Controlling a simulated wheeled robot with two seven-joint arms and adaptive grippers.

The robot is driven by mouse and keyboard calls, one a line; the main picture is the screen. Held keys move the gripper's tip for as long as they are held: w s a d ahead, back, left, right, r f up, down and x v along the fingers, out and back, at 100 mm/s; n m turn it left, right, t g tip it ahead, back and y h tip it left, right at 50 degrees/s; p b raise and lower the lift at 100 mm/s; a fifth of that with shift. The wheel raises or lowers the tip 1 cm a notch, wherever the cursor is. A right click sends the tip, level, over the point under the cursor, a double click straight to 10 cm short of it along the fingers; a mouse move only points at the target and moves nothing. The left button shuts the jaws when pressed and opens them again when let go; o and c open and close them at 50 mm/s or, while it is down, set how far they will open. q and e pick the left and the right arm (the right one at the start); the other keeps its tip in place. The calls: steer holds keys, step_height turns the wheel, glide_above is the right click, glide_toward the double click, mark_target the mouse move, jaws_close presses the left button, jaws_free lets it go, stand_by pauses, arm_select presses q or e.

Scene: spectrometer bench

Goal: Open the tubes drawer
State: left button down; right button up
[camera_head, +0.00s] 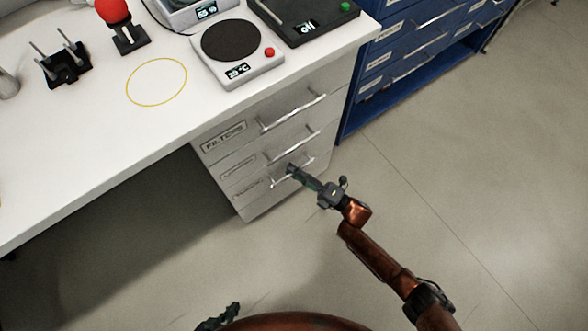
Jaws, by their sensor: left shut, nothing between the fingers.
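A white drawer unit under the bench has three drawers. The top drawer (224,137) is labelled FILTERS. The labels of the middle drawer (237,166) and bottom drawer (247,190) are too small to read, so I cannot tell which is the tubes drawer. All three look closed, each with a bar handle. My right gripper (292,171) is at the bottom drawer's handle (311,162); whether its fingers grip the bar is unclear. My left gripper (226,316) is low at the bottom edge, partly seen, shut and empty, away from the drawers.
A blue drawer cabinet (402,52) stands to the right of the white unit. The bench top (100,135) carries a hot plate (234,48), a dark device (300,18) and a red-topped stand (125,32). The floor (480,170) in front of the drawers is clear.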

steer(key=shift+w+a, duration=0.1)
steer(key=shift+a, duration=0.05)
steer(key=shift+c, duration=0.4)
jaws_close()
